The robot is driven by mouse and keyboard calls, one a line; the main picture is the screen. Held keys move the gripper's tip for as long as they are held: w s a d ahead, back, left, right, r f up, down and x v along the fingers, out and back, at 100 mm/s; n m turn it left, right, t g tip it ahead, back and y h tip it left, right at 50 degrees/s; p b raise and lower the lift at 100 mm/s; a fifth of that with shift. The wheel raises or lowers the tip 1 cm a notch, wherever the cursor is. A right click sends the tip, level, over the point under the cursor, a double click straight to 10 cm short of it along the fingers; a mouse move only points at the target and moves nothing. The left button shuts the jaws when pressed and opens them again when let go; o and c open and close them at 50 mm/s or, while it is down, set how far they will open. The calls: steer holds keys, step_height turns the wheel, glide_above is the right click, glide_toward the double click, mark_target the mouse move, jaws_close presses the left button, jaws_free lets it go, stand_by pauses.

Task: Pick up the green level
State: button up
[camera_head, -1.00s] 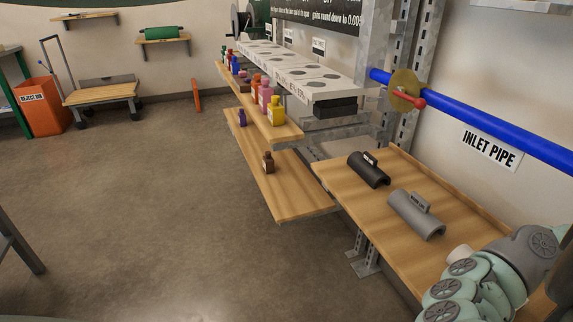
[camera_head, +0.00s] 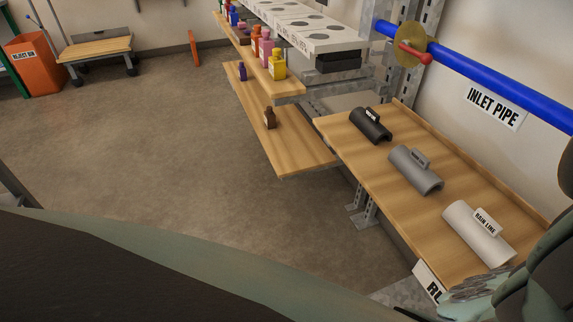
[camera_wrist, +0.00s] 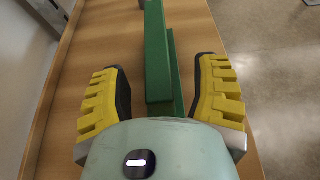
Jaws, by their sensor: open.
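The green level (camera_wrist: 155,60) is a long green bar with a ridged profile. In the wrist view it runs from the top edge down toward my gripper, over a wooden shelf (camera_wrist: 95,45). My gripper (camera_wrist: 162,78) is open, with one yellow-and-black finger on each side of the level. A gap shows on both sides, wider on the left. The near end of the level is hidden behind the gripper's body. Neither the level nor my gripper shows in the head view.
In the head view, a wooden shelf (camera_head: 375,165) carries black (camera_head: 370,125), grey (camera_head: 415,168) and white (camera_head: 478,232) half-pipe pieces. Coloured bottles stand on shelves behind. A blue inlet pipe (camera_head: 500,87) runs along the wall. Floor is open at the left.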

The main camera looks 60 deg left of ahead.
steer(key=shift+x, duration=1.55)
steer(key=shift+o, duration=0.2)
steer(key=shift+w+r, duration=0.1)
jaws_close()
